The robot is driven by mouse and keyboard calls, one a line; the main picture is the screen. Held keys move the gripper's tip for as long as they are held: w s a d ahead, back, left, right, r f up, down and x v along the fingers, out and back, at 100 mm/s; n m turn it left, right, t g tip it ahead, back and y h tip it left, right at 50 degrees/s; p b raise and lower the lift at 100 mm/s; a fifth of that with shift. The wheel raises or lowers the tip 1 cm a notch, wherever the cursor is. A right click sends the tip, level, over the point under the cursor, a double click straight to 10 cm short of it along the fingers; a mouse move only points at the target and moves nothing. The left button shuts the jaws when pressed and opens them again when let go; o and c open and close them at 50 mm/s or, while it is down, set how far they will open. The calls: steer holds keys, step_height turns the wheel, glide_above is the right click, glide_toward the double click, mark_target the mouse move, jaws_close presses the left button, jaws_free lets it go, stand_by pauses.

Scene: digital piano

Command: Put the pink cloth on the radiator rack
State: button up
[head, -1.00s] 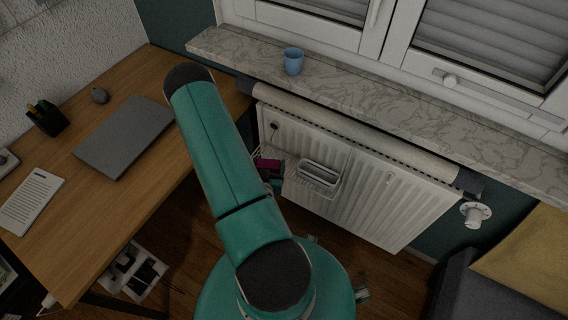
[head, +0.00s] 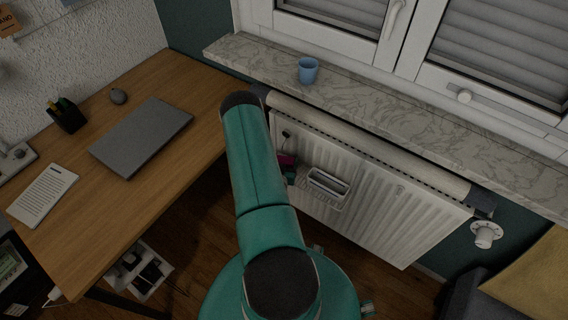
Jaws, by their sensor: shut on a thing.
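The pink cloth (head: 286,160) shows as a small dark magenta patch in front of the radiator's left part, just right of my teal arm. My gripper (head: 289,172) is mostly hidden behind my arm; a bit of it shows by the cloth, and it is shut on the cloth. The radiator rack (head: 327,187) is a white rack hanging on the front of the white radiator (head: 385,215). The cloth is up and to the left of the rack's middle in the picture. Whether they touch cannot be told.
A marble windowsill (head: 400,110) with a blue cup (head: 308,71) juts out above the radiator. A wooden desk (head: 190,95) with a laptop (head: 142,137) stands left. A valve knob (head: 485,235) and a dark piece with yellow fabric (head: 535,285) are at right.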

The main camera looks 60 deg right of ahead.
steer(key=shift+f, duration=0.6)
steer(key=shift+f, duration=0.1)
steer(key=o, duration=1)
steer(key=v, duration=1.2)
